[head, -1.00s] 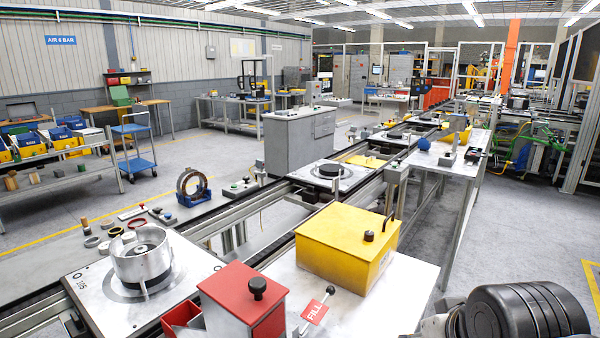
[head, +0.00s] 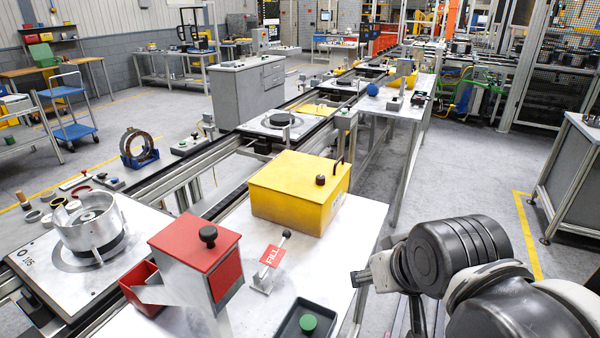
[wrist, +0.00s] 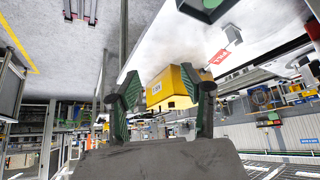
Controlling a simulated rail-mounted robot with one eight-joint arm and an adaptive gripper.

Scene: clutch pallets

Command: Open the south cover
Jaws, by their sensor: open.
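A yellow box (head: 292,200) with a lid, a black knob and a black handle stands on the white table. A red box (head: 195,257) with a black knob on its lid stands nearer, to its left. Both lids look shut; I cannot tell which is the south cover. My arm is at the lower right of the head view, right of the table. In the wrist view my gripper (wrist: 160,75) is open, its fingers spread with nothing held. The yellow box (wrist: 168,90) appears beyond the fingers, apart from them, and partly hidden by the right one.
A small lever with a red FILL sign (head: 272,255) stands between the boxes. A dark tray (head: 288,330) with a green knob lies at the table's front. A metal housing (head: 88,228) sits on a pallet at left.

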